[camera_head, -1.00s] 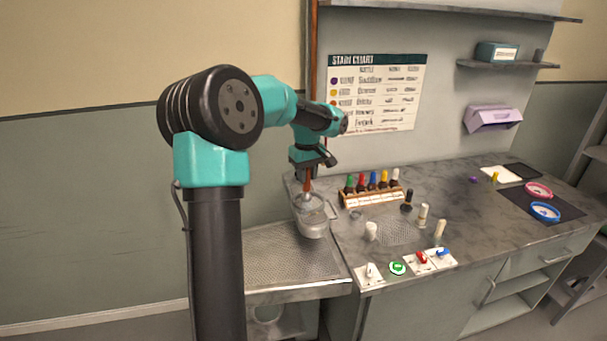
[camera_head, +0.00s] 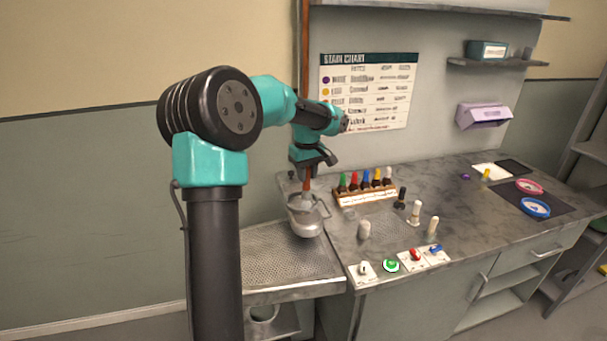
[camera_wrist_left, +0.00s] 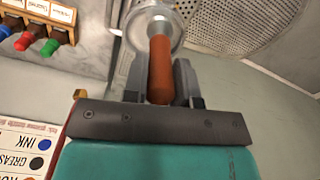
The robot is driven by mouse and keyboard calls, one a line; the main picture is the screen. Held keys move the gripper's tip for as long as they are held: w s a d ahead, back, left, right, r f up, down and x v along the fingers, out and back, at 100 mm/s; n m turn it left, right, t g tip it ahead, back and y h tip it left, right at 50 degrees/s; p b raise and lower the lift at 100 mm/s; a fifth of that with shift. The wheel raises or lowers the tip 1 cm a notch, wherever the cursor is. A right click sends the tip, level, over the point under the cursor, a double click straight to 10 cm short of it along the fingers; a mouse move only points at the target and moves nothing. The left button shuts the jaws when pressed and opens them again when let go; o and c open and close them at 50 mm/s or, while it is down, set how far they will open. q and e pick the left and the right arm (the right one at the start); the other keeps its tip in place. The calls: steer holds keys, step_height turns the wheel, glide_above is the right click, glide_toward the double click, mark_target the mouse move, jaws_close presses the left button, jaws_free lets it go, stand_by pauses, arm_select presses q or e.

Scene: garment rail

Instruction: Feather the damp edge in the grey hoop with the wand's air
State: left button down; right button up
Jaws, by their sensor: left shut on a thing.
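My left gripper (camera_head: 309,170) is shut on an orange-brown handle (camera_head: 307,185), which also shows between its fingers in the left wrist view (camera_wrist_left: 161,68). I take this handle to be the wand's. A silvery metal part (camera_wrist_left: 152,27) lies beyond it. In the head view the handle points down over a rounded silvery form (camera_head: 306,228) at the left end of the counter. A grey ring (camera_head: 323,208) shows around or beside the handle's lower end; it may be the grey hoop. I cannot make out a damp edge or whether the tip touches anything. My right gripper is out of view.
A wooden rack (camera_head: 366,194) of coloured bottles stands close right of the gripper. Small pegs, a green button (camera_head: 391,265) and switch plates line the front. Pink (camera_head: 529,187) and blue (camera_head: 535,207) hoops lie far right. A perforated metal tray (camera_head: 285,255) sits lower left.

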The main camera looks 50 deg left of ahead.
arm_select(q)
steer(key=shift+w+d, duration=0.15)
steer(key=shift+w, duration=0.15)
steer(key=shift+w, duration=0.15)
steer(key=shift+w+a, duration=0.25)
steer(key=shift+w, duration=0.8)
steer(key=shift+w+a, duration=0.85)
steer(key=shift+a, duration=0.05)
steer(key=shift+r, duration=0.1)
step_height(320, 180, up, 7)
stand_by(1.0)
